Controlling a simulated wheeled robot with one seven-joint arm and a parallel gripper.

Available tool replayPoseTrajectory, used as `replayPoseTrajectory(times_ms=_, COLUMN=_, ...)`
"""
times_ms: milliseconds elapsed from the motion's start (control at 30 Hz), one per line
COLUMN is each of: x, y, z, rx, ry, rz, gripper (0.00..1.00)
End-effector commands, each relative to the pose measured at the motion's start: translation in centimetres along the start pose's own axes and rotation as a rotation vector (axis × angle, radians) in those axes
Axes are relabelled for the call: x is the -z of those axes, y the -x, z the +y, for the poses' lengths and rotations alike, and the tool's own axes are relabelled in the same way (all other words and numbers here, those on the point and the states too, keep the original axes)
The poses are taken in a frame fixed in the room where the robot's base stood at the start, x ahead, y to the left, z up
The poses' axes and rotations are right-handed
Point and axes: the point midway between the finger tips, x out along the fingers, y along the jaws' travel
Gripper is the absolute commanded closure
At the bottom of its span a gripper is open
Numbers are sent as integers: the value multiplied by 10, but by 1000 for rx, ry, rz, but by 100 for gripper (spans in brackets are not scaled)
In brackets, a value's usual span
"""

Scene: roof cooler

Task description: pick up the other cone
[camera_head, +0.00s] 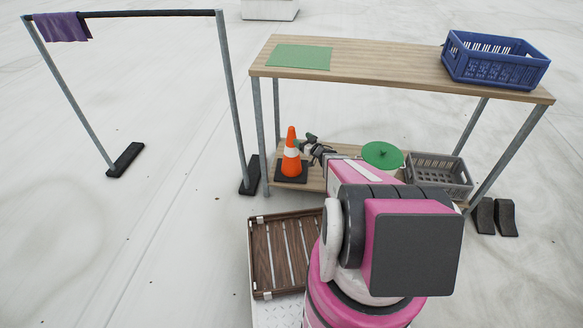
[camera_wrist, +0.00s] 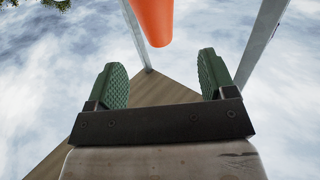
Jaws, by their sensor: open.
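One orange cone (camera_head: 291,158) with a white band and a dark square base stands upright on the left end of the bench's lower shelf (camera_head: 312,184). My gripper (camera_head: 312,143) is just to the right of the cone's upper part. In the wrist view my gripper (camera_wrist: 160,66) is open, with its two green pads wide apart and nothing between them. The rounded end of an orange cone (camera_wrist: 155,22) shows beyond the fingertips, roughly in line with the gap. No second cone shows in the head view.
A wooden bench (camera_head: 385,62) carries a green mat (camera_head: 300,56) and a blue crate (camera_head: 495,60). The lower shelf also holds a green round-topped thing (camera_head: 383,155) and a grey crate (camera_head: 440,175). A slatted brown tray (camera_head: 283,252) is in front. A rail stand (camera_head: 231,95) is left.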

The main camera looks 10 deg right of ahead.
Motion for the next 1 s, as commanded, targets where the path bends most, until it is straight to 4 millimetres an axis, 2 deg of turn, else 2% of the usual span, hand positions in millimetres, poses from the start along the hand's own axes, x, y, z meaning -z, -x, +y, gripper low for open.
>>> replayPoseTrajectory(times_ms=33, x=-1, y=-10, z=1, rx=1, ry=1, rz=0, gripper=23)
replayPoseTrajectory(times_ms=200, x=-1, y=-34, z=1, rx=-1, ry=0, rz=0, gripper=23)
replayPoseTrajectory(times_ms=467, x=0, y=-52, z=1, rx=-2, ry=1, rz=0, gripper=23)
replayPoseTrajectory(times_ms=733, x=0, y=-88, z=3, rx=-2, ry=1, rz=-1, gripper=23)
replayPoseTrajectory(times_ms=1000, x=2, y=-93, z=2, rx=-3, ry=0, rz=-1, gripper=23)
